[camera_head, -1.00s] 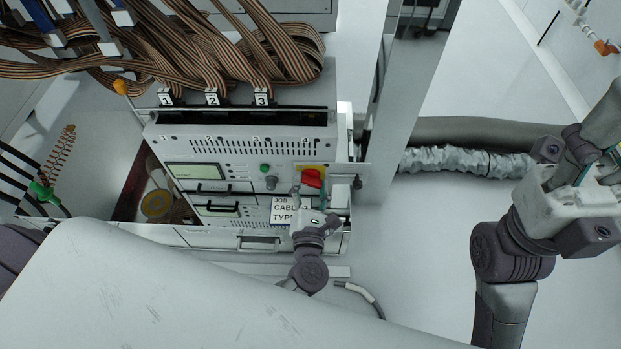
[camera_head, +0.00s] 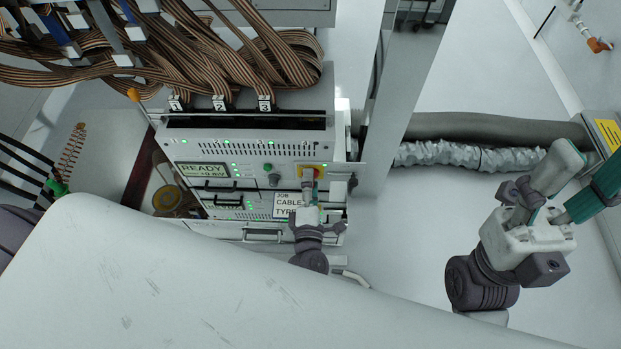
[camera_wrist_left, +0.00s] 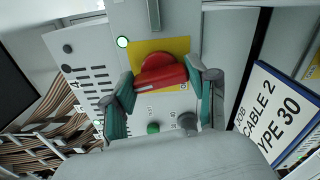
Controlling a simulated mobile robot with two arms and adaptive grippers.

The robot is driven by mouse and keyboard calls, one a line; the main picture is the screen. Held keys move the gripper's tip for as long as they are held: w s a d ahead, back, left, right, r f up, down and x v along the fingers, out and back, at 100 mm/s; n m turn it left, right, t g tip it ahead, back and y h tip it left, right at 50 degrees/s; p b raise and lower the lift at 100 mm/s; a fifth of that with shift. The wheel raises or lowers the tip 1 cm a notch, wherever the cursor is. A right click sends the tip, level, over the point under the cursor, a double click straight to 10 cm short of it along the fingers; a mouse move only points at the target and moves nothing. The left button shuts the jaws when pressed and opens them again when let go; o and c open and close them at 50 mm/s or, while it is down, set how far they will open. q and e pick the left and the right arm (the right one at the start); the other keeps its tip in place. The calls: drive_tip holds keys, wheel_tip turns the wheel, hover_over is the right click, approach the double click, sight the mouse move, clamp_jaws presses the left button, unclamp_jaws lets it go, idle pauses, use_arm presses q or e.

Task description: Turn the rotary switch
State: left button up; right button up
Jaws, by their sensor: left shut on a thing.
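The red rotary switch (camera_head: 312,172) sits on a yellow plate at the right of the instrument's front panel. In the left wrist view the red handle (camera_wrist_left: 160,76) lies across the view, slightly tilted, between the two teal-padded fingers. My left gripper (camera_head: 308,188) is shut on the switch handle and partly covers it in the head view. The instrument (camera_head: 240,150) has a lit display reading "READY" and several green lights. My right gripper (camera_head: 580,178) is away at the right, with its fingers apart and nothing seen between them.
A label card (camera_head: 287,204) reading "JOB CABLE" and "TYPE" is below the switch; the wrist view shows "CABLE 2" and "TYPE 30". Brown ribbon cables (camera_head: 200,50) hang over the instrument. A grey corrugated hose (camera_head: 470,157) runs at the right. A green button and grey knob sit left of the switch.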

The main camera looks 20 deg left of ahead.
use_arm(q)
drive_tip(key=shift+m+p, duration=0.5)
drive_tip(key=shift+m, duration=0.7)
drive_tip(key=o, duration=1.2)
drive_tip(key=shift+c, duration=0.2)
